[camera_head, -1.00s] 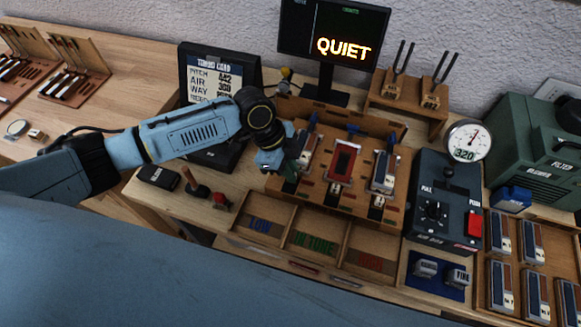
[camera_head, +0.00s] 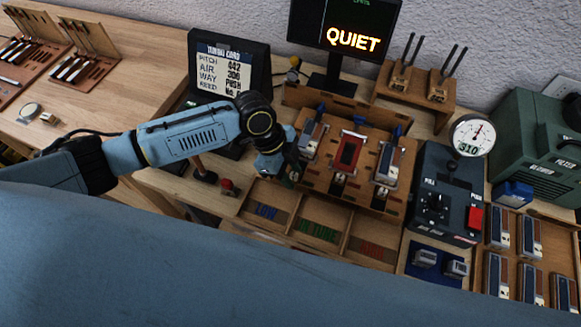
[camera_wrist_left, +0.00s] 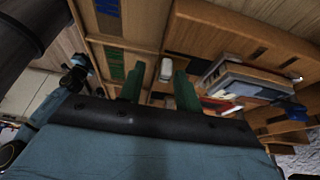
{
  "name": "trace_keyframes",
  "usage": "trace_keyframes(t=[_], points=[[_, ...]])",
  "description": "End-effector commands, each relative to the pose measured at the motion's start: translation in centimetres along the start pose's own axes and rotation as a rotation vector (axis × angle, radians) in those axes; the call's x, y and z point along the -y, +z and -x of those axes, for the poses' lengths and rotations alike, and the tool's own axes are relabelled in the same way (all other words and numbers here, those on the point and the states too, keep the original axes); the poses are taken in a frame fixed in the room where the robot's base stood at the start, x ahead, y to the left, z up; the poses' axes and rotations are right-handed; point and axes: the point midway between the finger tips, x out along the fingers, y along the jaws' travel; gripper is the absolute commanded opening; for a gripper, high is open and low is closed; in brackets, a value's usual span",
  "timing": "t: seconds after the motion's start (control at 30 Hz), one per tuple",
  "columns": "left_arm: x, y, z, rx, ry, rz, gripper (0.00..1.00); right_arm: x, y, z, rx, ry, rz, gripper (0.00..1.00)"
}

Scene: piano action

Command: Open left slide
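The wooden rack (camera_head: 352,193) holds three units side by side. The left unit (camera_head: 312,134) has a blue peg behind it; a middle red one (camera_head: 348,153) and a right one (camera_head: 388,164) have metal knobs in front. My left gripper (camera_head: 292,180) is at the front left corner of the rack, and hides the front of the left unit. In the left wrist view, the gripper's two green fingers (camera_wrist_left: 159,88) stand apart. A small pale metal knob (camera_wrist_left: 166,70) shows between and just past their tips; I cannot tell whether they touch it. My right gripper is not in view.
A tray (camera_head: 345,241) with LOW and IN TUNE sections lies in front of the rack. A red knob (camera_head: 227,187) stands left of the gripper. A dark control box (camera_head: 444,198) and round gauge (camera_head: 472,136) stand right. The monitor (camera_head: 346,32) reads QUIET.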

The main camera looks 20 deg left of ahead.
Motion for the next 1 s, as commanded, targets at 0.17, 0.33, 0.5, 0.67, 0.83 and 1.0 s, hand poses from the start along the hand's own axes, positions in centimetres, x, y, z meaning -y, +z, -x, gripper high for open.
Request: trace_keyframes(t=[0.17,0.33,0.5,0.67,0.83,1.0], points=[[0.1,0.0,0.0,0.0,-0.003,0.001,0.35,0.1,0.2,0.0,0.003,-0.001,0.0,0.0],[0.1,0.0,0.5,-0.001,-0.005,0.0,0.35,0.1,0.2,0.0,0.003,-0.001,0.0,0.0],[0.2,0.1,3.0,0.0,-0.007,-0.002,0.35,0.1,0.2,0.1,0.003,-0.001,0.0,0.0],[0.2,0.1,6.7,0.001,-0.008,-0.001,0.35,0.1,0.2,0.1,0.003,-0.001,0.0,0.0],[0.1,0.1,10.2,0.001,-0.006,0.0,0.35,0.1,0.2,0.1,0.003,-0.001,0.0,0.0],[0.1,0.1,12.5,0.001,-0.003,0.0,0.35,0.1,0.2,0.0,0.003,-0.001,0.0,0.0]])
